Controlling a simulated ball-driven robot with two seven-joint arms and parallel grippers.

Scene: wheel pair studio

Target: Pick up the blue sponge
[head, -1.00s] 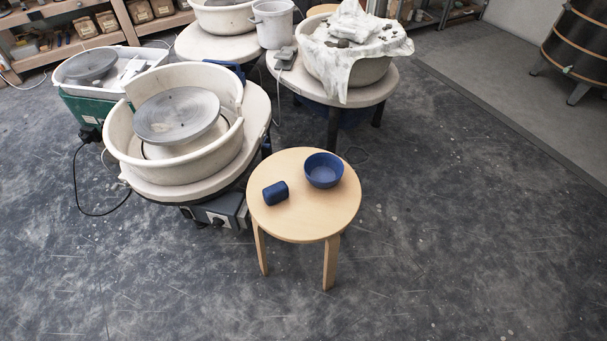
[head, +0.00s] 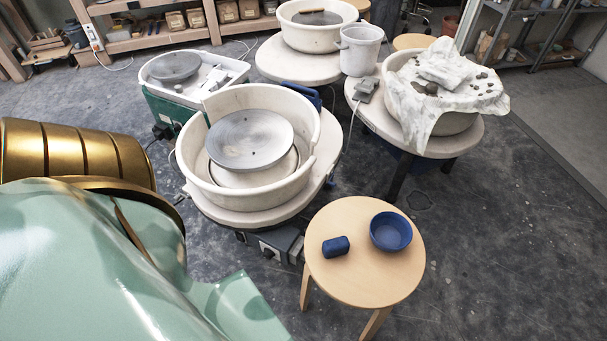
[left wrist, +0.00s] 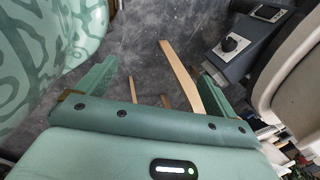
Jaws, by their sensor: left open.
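The blue sponge (head: 336,246) is a small dark-blue rounded block lying on the left part of a round wooden stool top (head: 350,285). A blue bowl (head: 390,231) stands to its right, with a small gap between them. My left arm fills the lower left of the head view, left of the stool and apart from the sponge. In the left wrist view my left gripper (left wrist: 156,88) is open, its two green fingers wide apart with nothing held between them. The sponge does not show in that view. My right gripper is in neither view.
A potter's wheel with a white splash basin (head: 225,185) stands close behind and left of the stool. A cloth-covered tub (head: 440,125) stands on a round table behind it. Wooden stool legs (left wrist: 183,75) and a grey control box (left wrist: 240,42) show in the left wrist view. Floor at right is clear.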

